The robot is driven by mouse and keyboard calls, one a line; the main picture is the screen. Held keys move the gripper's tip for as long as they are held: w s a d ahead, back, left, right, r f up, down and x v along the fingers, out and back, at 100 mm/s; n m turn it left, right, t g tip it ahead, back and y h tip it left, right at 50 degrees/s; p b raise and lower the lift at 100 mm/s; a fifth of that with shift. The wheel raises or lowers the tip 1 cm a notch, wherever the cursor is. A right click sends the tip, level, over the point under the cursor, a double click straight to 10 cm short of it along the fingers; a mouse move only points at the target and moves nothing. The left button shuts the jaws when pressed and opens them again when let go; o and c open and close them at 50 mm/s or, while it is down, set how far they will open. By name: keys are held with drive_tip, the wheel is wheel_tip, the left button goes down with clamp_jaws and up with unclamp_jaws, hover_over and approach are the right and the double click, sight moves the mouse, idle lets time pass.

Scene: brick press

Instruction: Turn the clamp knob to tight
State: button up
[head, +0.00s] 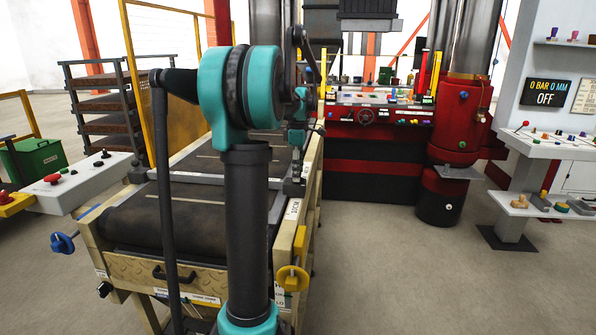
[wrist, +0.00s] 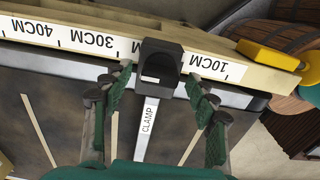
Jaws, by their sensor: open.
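The clamp (wrist: 160,58) is a dark grey block with a rounded top. In the wrist view it sits on the ruler edge between the 30CM and 10CM marks, above a pale strip labelled CLAMP (wrist: 147,118). My gripper (wrist: 158,80) is open, with one green-padded finger to each side of the block; I cannot tell whether either touches it. In the head view my gripper (head: 298,148) points down over the right edge of the conveyor, above the small dark clamp block (head: 293,188). No tight or loose marking is readable.
The conveyor (head: 150,215) has a wooden frame, with a yellow knob (head: 291,279) at its near right and a blue handwheel (head: 62,243) at left. A red press (head: 375,150) stands behind. Floor to the right is clear up to a white panel (head: 545,143).

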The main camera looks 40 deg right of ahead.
drive_tip(key=shift+c, duration=0.2)
drive_tip(key=c, duration=1.1)
